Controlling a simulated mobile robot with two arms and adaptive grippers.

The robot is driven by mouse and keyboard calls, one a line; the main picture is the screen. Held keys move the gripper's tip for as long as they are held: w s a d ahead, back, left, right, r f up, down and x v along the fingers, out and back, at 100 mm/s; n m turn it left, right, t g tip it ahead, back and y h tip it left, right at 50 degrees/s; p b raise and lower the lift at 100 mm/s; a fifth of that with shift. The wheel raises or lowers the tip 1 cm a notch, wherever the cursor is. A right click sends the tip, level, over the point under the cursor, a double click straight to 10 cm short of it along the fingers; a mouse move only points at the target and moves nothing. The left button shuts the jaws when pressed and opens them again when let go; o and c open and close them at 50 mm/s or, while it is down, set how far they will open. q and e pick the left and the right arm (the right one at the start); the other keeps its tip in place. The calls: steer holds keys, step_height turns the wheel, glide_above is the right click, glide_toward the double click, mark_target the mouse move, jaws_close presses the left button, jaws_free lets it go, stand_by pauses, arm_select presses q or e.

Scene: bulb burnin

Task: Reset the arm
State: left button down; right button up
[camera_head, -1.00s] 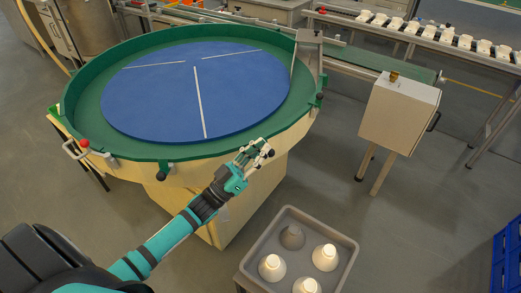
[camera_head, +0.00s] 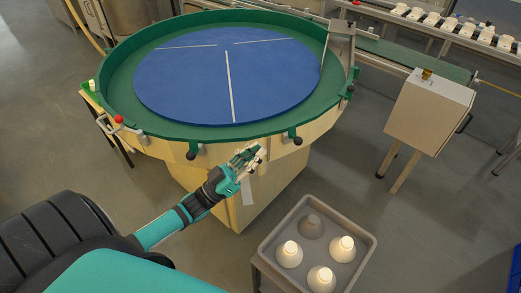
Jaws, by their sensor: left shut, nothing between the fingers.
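My left arm comes in from the lower left, and its gripper (camera_head: 248,157) is shut and empty. It hangs in front of the near rim of the round turntable (camera_head: 180,133), below the green wall in the picture. The right gripper is not in view. A grey tray (camera_head: 262,250) stands to the lower right of my left gripper. It holds white bulbs, one at the left (camera_head: 289,255), one at the right (camera_head: 342,249) and one at the front (camera_head: 321,279). The tray's back pocket (camera_head: 311,226) looks dark grey, with no white bulb in it.
The turntable's blue disc (camera_head: 190,90) is bare apart from thin pale strips. A beige box (camera_head: 428,110) on legs stands at the right. A conveyor rack (camera_head: 460,35) with several white items runs along the back right. Open floor lies right of the tray.

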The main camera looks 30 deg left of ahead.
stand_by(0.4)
arm_select(q)
step_height(320, 180, down, 16)
steer(key=w+a+n+g+y+p, duration=0.1)
steer(key=a+n+g+y, duration=0.2)
steer(key=y, duration=0.4)
steer(key=s+f+n+g+y+p, duration=0.1)
steer(key=s+f+g+y, duration=0.2)
steer(key=f, duration=0.6)
steer(key=s+f+g+p, duration=0.1)
steer(key=s+f+g, duration=0.25)
steer(key=f, duration=0.45)
steer(key=s+d+f+g, duration=0.2)
steer(key=s+f, duration=0.4)
steer(key=s, duration=0.4)
steer(key=s+d+f+m+g+y+p, duration=0.1)
steer(key=s+d+f+g, duration=0.2)
steer(key=s, duration=0.8)
steer(key=s+d+f+m+g, duration=0.1)
steer(key=s+d+f+g, duration=0.1)
steer(key=s+f+g, duration=0.4)
steer(key=s+f, duration=0.3)
steer(key=s, duration=0.2)
steer(key=shift+d+f+p, duration=0.35)
steer(key=shift+d+f, duration=0.05)
